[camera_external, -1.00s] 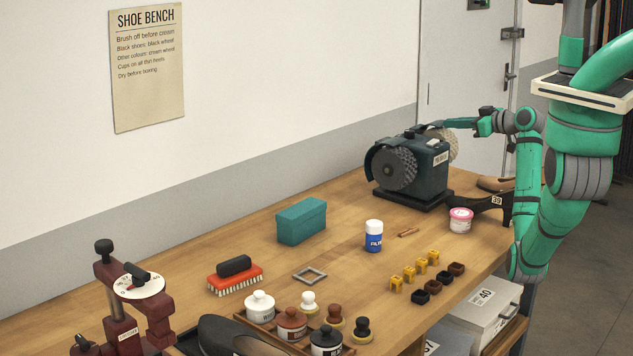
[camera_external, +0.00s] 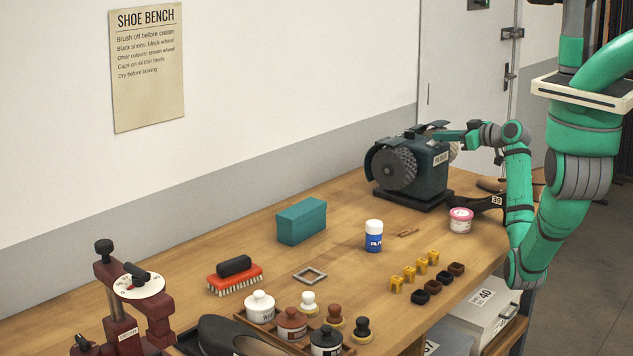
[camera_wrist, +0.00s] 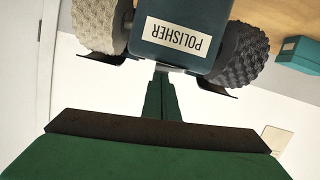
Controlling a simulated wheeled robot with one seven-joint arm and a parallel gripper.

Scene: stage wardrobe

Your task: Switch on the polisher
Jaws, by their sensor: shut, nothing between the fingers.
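The polisher (camera_external: 428,178) is a dark teal motor housing on a black base at the back right of the bench. Its dark bristled wheel (camera_external: 394,168) faces the left front, and its cream wheel (camera_wrist: 100,22) shows best in the wrist view. My gripper (camera_external: 437,137) is shut and empty, with its tips at the top of the housing. In the wrist view the narrow shut fingers (camera_wrist: 160,78) reach the housing edge beside the POLISHER label (camera_wrist: 178,40), which appears upside down. I cannot tell whether they touch it. The switch is not clearly visible.
A black shoe (camera_external: 485,202) and a pink-lidded jar (camera_external: 461,221) stand close to the polisher under my arm. A blue-and-white bottle (camera_external: 374,236) and a teal box (camera_external: 302,221) are further left. The bench around the teal box is mostly clear.

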